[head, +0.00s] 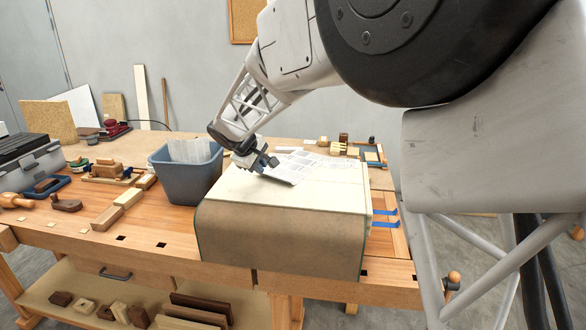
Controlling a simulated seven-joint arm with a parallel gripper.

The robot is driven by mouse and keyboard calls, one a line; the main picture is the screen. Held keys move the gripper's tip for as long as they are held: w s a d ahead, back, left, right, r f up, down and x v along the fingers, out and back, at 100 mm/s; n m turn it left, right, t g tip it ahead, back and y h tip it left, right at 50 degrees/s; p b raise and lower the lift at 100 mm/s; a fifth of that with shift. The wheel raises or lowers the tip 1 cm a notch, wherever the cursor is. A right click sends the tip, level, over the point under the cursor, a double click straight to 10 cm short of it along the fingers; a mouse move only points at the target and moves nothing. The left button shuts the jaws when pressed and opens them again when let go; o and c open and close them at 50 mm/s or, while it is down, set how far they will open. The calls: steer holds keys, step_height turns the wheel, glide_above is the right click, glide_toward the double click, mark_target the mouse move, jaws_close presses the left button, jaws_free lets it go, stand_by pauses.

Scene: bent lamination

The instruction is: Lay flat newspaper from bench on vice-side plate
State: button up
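A flat sheet of printed newspaper (296,168) is over the cream top of a covered block (330,195) on the bench. I cannot tell whether the whole sheet lies flat or is partly lifted. My gripper (262,164) is at the left edge of the newspaper, pointing down. Its fingers are small and dark here, so I cannot tell whether they are shut on the paper. No plate stands out clearly as the vice-side plate; a brown sheet (280,238) hangs over the block's front.
A grey-blue bin (186,178) stands just left of my gripper. Wooden blocks (118,208) and tools lie on the left of the wooden bench (150,245). Blue strips (384,212) show at the block's right. Small wooden pieces (340,146) stand behind the newspaper.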

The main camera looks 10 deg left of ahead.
mark_target(268, 176)
steer(key=shift+x, duration=2.25)
steer(key=shift+s, duration=0.1)
jaws_close()
